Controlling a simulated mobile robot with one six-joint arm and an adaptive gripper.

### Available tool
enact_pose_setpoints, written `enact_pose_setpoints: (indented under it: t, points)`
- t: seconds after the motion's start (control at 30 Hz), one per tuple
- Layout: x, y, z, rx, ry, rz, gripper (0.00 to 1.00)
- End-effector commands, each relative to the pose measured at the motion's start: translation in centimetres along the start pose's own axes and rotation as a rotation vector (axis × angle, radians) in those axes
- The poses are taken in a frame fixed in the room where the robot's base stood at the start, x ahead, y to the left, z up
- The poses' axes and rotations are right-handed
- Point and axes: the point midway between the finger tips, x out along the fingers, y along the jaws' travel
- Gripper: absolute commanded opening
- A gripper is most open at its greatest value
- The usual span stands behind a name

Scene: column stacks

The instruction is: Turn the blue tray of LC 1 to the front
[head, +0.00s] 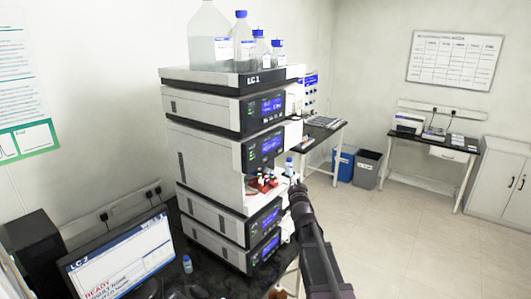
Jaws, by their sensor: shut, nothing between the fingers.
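The LC 1 stack (222,160) stands left of centre, with its name on the top module. An open bay in its middle module shows a red tray (262,186) with several small vials facing out. I cannot make out a blue tray; the inside of the bay behind the red one is hidden. My gripper (298,190) is at the end of my dark arm, just right of the red tray in the picture and apart from it. It is shut and empty.
Several blue-capped bottles (210,45) stand on top of the stack. A small bottle (289,167) shows above my gripper. A monitor (120,260) stands lower left. Side tables and bins (366,168) stand behind right. The floor (410,230) on the right is clear.

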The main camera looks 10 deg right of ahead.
Motion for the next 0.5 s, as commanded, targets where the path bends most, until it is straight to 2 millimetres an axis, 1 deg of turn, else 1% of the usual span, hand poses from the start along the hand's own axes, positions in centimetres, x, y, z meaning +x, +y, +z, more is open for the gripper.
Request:
enact_pose_setpoints:
  t: [0.03,0.2,0.33,0.5]
  points:
    - [0.6,-1.0,-1.3,0.012,0.016,-0.031,0.00]
    - [1.2,-2.8,-3.0,0.046,0.049,-0.113,0.00]
    - [1.4,-3.4,-3.6,0.059,0.059,-0.144,0.00]
    - [1.4,-3.5,-3.6,0.062,0.062,-0.152,0.00]
